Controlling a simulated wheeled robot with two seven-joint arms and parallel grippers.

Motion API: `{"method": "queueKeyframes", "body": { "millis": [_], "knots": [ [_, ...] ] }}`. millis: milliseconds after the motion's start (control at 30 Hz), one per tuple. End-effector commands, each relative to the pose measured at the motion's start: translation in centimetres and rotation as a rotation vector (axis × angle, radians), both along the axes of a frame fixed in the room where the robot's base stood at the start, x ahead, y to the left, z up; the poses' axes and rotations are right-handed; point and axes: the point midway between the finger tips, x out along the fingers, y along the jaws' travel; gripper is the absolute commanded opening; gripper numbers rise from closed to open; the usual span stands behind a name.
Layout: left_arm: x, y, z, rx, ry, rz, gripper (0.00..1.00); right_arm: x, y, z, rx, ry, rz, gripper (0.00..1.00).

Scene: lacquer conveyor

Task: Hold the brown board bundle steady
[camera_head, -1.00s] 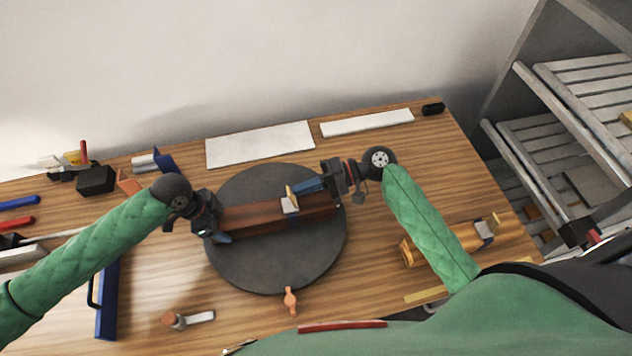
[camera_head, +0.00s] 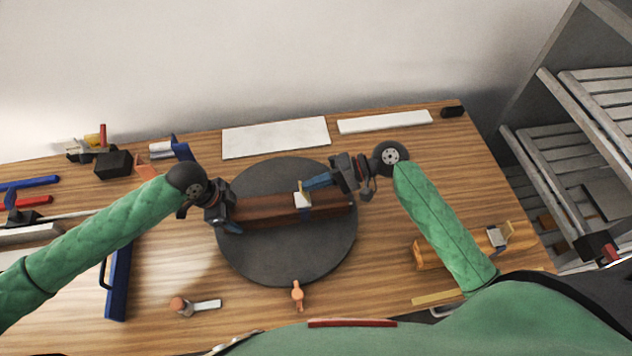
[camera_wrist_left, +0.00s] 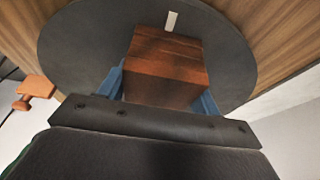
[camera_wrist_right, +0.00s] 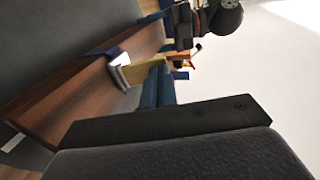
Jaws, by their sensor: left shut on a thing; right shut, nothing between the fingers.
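The brown board bundle (camera_head: 270,212) lies across the round dark turntable (camera_head: 290,262). My left gripper (camera_head: 232,214) is shut on its left end; the left wrist view shows a blue finger on each side of the bundle's end (camera_wrist_left: 165,75). A pale clamp (camera_head: 303,200) with a yellow handle and a blue band sits around the bundle, right of its middle. My right gripper (camera_head: 312,183) is shut and empty, its blue fingers beside the clamp's handle on the far side. In the right wrist view the fingers (camera_wrist_right: 158,88) are close to the yellow handle (camera_wrist_right: 143,74); contact is unclear.
An orange wing-shaped knob (camera_head: 297,294) stands at the turntable's front edge. A small mallet-like tool (camera_head: 190,305) lies in front. Another clamped, lighter wood piece (camera_head: 432,252) lies at right, partly behind my right arm. White panels (camera_head: 275,137) lie at the back; tools crowd the left.

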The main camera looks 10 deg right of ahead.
Motion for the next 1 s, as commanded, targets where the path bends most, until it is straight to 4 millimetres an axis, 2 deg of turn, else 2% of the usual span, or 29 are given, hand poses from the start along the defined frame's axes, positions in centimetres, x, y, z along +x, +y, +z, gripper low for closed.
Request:
{"method": "queueKeyframes", "body": {
  "millis": [167, 433, 900, 1000],
  "knots": [
    [0.0, -0.1, 0.0, -0.001, 0.0, -0.001, 0.45, 0.0, 0.5, 0.2, -0.085, -0.003, 0.005, 0.0],
    [0.0, -0.1, 0.0, -0.002, 0.0, -0.001, 0.45, 0.0, 2.0, 0.4, -0.316, -0.006, 0.006, 0.0],
    [0.0, -0.1, 0.0, -0.002, 0.0, -0.001, 0.45, 0.0, 4.8, -0.4, -0.753, 0.001, 0.003, 0.0],
    [0.0, -0.1, 0.0, -0.002, 0.0, -0.001, 0.45, 0.0, 5.2, -0.8, -0.792, 0.004, 0.002, 0.0]
  ]
}}
